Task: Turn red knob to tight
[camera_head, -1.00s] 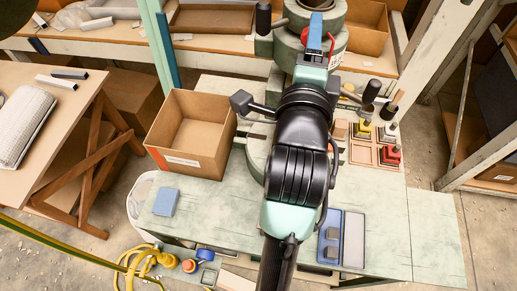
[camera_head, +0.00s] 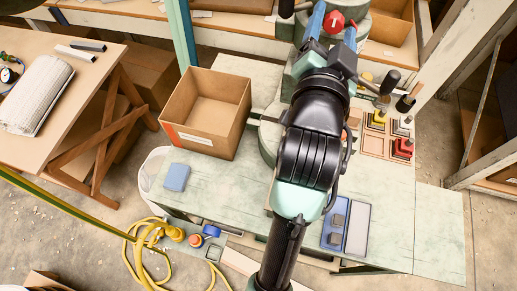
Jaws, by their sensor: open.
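The red knob (camera_head: 334,21) shows at the top of the head view, on the green fly press (camera_head: 359,27). My gripper (camera_head: 333,28) has two blue fingers, spread apart and empty. In the picture one finger is left of the knob and the other is right of it and a little lower. I cannot tell how far the fingertips are from the knob or whether they touch it. My black and pale green arm hides much of the press and the bench in front of it. No tight mark is readable.
An open cardboard box (camera_head: 207,112) stands left of the press. A wooden tray (camera_head: 373,145) with red and yellow pieces is at the right. A blue case (camera_head: 334,226) lies at the front. Dark-knobbed handles stick out around the press. The bench's front right is clear.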

